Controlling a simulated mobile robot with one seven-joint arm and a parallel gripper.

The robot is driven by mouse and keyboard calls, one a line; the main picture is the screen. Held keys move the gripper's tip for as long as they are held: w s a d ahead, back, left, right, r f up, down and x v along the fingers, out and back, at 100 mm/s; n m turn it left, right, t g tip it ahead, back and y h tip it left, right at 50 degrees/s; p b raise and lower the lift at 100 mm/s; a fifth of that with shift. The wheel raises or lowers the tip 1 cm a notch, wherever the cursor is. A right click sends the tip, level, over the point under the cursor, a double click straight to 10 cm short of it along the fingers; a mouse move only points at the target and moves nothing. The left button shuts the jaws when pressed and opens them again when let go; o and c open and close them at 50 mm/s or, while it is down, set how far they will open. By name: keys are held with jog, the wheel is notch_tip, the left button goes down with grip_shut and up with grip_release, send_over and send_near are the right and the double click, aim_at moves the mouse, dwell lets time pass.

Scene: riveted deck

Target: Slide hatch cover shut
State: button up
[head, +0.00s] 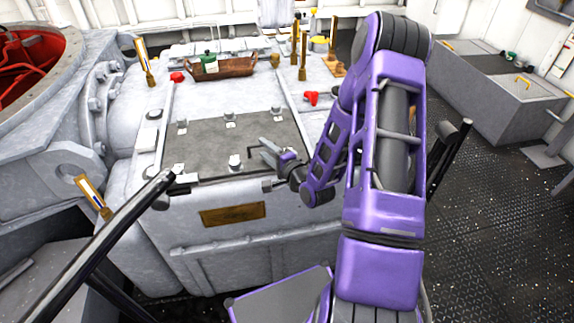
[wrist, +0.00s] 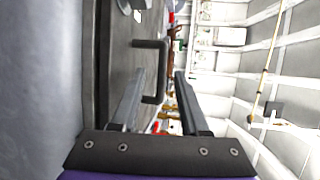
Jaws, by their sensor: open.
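The hatch cover (head: 205,140) is a flat dark grey plate on top of a pale grey metal housing, between two rails. A black bar handle (head: 252,149) stands on its right part. In the wrist view the handle (wrist: 163,62) is a dark U-shaped bar on the grey plate. My gripper (head: 265,150) is open at the cover's right side, close to the handle. In the wrist view part of the handle's bar shows between the two fingers of my gripper (wrist: 160,75). I cannot tell whether either finger touches it.
A brown tray (head: 222,68) with a green-capped item sits behind the cover. Red knobs (head: 311,98) and brass-coloured posts (head: 302,60) stand nearby. A round red-lined opening (head: 30,55) is at left. Dark deck (head: 500,190) is open at right.

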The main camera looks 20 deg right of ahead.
jog(key=p+v, duration=0.1)
jog(key=v, duration=1.3)
jog(key=shift+s+p, duration=0.3)
jog(key=shift+p, duration=0.05)
